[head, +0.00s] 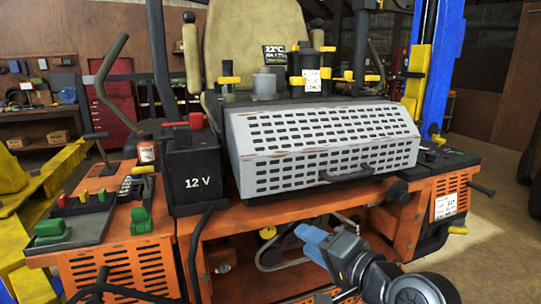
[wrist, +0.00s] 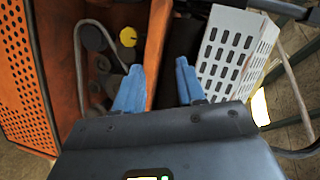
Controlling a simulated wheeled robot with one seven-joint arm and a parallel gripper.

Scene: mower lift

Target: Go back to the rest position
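My gripper (head: 312,236) shows low in the middle of the head view, with blue fingers, in front of the open bay under the grey perforated cover (head: 320,145).
A black 12 V battery box (head: 195,170) stands left of the cover. A control panel with green levers (head: 140,220) is further left. A blue lift post (head: 440,70) rises at the right. Open floor (head: 490,250) shows at the lower right. A workbench (head: 40,115) stands at the back left.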

